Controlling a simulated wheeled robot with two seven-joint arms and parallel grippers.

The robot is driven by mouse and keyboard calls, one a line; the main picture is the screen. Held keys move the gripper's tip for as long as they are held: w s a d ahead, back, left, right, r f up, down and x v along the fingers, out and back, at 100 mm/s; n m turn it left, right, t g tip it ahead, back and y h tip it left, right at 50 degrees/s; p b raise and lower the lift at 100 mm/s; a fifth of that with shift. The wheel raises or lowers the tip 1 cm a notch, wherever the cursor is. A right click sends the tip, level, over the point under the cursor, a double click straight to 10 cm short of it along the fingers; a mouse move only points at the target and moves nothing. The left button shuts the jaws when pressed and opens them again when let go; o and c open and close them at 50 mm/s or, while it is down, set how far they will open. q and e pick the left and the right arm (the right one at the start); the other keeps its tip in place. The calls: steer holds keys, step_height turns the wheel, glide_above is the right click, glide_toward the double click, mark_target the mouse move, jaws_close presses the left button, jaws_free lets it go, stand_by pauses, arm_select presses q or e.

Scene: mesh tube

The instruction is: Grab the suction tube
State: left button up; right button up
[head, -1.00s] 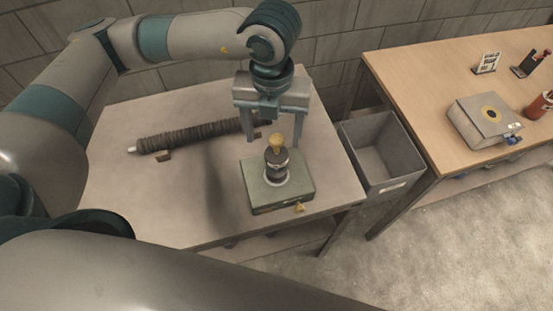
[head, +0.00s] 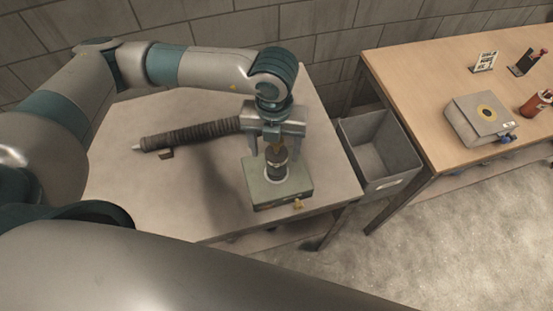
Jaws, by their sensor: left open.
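The dark ribbed tube (head: 190,137), which looks like the suction tube, lies on the grey table with its light tip at the left. Its right end is hidden behind my left gripper. My left gripper (head: 276,152) points down and is open, one finger on each side of a dark upright cylinder (head: 277,168). That cylinder stands on a green box (head: 262,195), and its top is partly hidden by the gripper. I cannot tell whether the fingers touch it. My right gripper is not in view.
The grey table (head: 130,195) is clear at the front left. A grey open bin (head: 365,150) stands right of it. A wooden table (head: 405,90) farther right holds a grey box (head: 480,118), a red-brown cup (head: 533,103) and small stands. A block wall is behind.

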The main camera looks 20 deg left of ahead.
arm_select(q)
steer(key=f+p, duration=0.1)
steer(key=f, duration=0.1)
steer(key=shift+d+f+p, duration=0.2)
steer(key=shift+f+p, duration=0.15)
steer(key=shift+f, duration=0.65)
steer(key=c, duration=1.3)
